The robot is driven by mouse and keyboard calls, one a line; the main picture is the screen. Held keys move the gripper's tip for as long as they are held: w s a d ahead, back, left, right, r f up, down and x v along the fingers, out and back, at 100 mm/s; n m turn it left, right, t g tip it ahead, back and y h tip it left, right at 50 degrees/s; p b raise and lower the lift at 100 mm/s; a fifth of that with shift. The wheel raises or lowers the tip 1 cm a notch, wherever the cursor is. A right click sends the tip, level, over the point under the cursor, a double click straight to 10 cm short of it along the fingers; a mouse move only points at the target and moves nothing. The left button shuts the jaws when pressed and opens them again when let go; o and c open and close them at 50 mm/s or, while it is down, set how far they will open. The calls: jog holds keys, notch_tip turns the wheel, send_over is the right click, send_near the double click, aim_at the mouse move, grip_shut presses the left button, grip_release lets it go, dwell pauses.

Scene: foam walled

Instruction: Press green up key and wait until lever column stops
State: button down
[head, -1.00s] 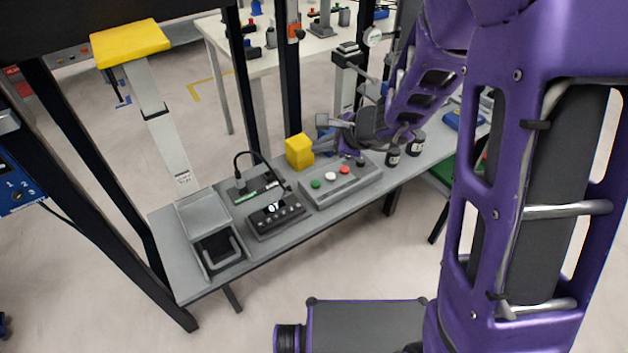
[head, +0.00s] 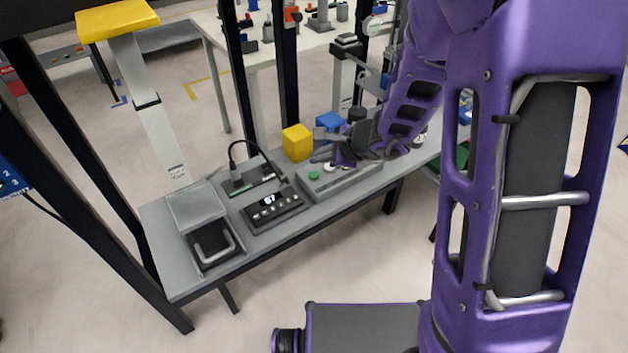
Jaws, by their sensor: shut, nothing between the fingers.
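The green key (head: 314,175) is a small round button at the left end of a grey key box (head: 345,184) on the bench. A white key (head: 329,167) sits beside it. My gripper (head: 318,153) is shut and empty, close over the key box. Its fingertips appear just behind and above the green key, and I see no clear contact. My gripper and wrist hide the right part of the box, including the red key. A tall light-grey column (head: 150,112) with a yellow top (head: 117,19) rises at the left; I cannot tell if it is the lever column.
A yellow block (head: 297,142) and a blue block (head: 329,124) stand behind the box. Dark frame posts (head: 240,75) rise behind the bench. The floor in front is clear.

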aim_at(319, 178)
jog(key=shift+f+b, duration=0.8)
jog(key=shift+f, duration=0.3)
jog(key=shift+f, duration=0.1)
dwell(1.1)
jog(key=shift+f+b, duration=0.35)
jog(key=shift+b, duration=0.35)
